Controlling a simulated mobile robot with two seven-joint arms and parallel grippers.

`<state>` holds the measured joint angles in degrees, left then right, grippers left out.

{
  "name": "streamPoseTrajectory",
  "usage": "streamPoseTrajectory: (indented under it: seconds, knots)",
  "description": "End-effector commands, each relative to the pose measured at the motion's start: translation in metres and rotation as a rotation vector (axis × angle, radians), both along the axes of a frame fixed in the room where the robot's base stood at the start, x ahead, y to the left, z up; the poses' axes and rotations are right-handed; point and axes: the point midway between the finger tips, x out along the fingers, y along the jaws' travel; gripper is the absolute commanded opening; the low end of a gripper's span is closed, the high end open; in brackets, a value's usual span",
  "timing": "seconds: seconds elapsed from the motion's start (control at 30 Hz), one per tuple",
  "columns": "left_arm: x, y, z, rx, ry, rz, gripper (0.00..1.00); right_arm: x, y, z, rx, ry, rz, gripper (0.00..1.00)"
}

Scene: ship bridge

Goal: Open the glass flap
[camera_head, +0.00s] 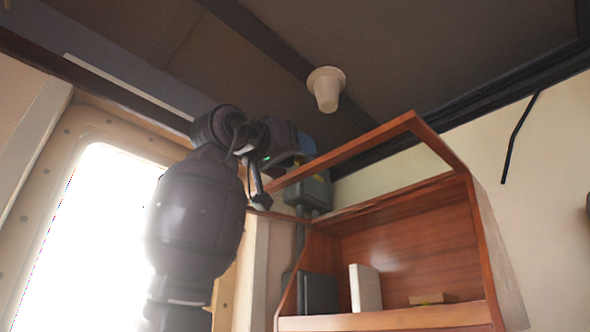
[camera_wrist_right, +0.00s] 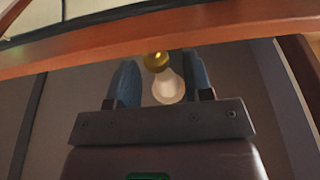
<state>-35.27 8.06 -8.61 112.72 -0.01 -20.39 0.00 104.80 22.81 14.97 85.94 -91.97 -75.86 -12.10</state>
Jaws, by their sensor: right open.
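The glass flap (camera_head: 345,152) has a reddish wooden frame and is swung up above a wooden wall cabinet (camera_head: 405,245). Its pane is too clear to make out. My right gripper (camera_head: 300,147) is raised near the left part of the flap's frame; I cannot tell whether they touch. In the right wrist view my right gripper (camera_wrist_right: 161,72) is open with its blue fingers apart and nothing held between them. A wooden bar (camera_wrist_right: 150,40), apparently the flap's frame, crosses that view beyond the fingertips. My left gripper is not in view.
The cabinet holds a dark book-like item (camera_head: 318,293), a white upright block (camera_head: 365,288) and a small wooden block (camera_head: 433,298). A grey box (camera_head: 310,190) is on the wall behind the flap. A white lamp (camera_head: 326,88) hangs from the ceiling. A bright window (camera_head: 95,240) is left.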

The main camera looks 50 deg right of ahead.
Motion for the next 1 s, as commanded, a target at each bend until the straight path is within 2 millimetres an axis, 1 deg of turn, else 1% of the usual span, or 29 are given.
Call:
streamPoseTrajectory:
  seconds: [0.17,0.27,0.5,0.7,0.83,1.0]
  knots:
    - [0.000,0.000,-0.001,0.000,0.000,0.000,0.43,0.001,0.004,-0.002,0.000,0.000,0.001,0.47]
    - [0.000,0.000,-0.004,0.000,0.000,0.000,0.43,0.002,0.014,-0.005,-0.001,0.001,0.002,0.47]
    - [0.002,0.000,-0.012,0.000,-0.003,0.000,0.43,0.007,0.055,-0.016,-0.001,0.002,0.002,0.47]
    - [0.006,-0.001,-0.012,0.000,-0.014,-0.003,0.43,0.010,0.085,-0.024,-0.001,0.001,0.002,0.47]
    - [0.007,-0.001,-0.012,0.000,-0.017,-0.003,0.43,0.011,0.097,-0.026,0.000,0.000,0.001,0.47]
    - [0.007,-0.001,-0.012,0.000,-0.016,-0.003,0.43,0.012,0.104,-0.028,-0.001,0.000,0.000,0.47]
